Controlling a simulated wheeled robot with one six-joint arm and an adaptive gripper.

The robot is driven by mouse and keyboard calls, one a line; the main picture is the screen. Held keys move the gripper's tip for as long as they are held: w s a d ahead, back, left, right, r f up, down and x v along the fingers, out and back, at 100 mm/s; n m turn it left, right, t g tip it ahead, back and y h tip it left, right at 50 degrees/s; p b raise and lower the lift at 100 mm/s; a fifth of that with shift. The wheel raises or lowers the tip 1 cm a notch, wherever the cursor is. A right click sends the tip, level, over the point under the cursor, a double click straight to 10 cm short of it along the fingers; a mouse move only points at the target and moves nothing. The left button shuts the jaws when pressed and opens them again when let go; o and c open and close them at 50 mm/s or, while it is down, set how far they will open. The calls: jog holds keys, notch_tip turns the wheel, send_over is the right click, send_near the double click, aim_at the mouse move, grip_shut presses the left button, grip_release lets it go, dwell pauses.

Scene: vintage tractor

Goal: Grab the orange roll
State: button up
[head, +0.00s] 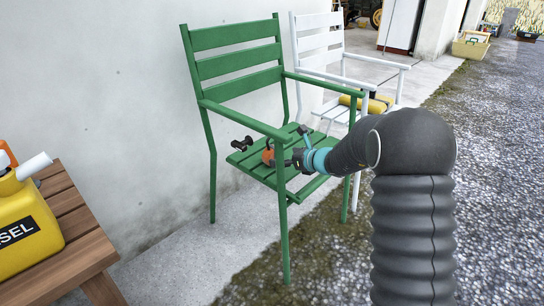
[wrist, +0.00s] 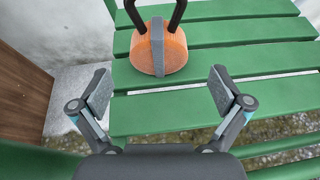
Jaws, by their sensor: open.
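The orange roll (wrist: 174,48) lies on the slatted seat of the green chair (wrist: 250,62). It is a short orange cylinder with a grey band over its middle, and two dark curved bars rise behind it. In the head view the roll (head: 268,154) shows small on the green chair (head: 240,68), partly hidden by my gripper. My gripper (wrist: 160,92) is open and empty. Its two fingers are spread wide, and the roll lies beyond the fingertips, roughly centred between them and apart from both. In the head view my gripper (head: 287,160) is over the seat, under the near armrest.
The chair's green armrest (head: 245,118) runs above the seat beside my gripper. A black object (head: 241,144) is at the seat's left. A white chair (head: 318,42) with a yellow item (head: 378,103) stands behind. A wooden table (head: 70,245) bears a yellow can (head: 25,222) at left.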

aim_at(272, 156)
jog(key=shift+x, duration=3.3)
jog(key=shift+f, duration=0.15)
jog(key=c, duration=1.3)
jog(key=shift+c, duration=0.2)
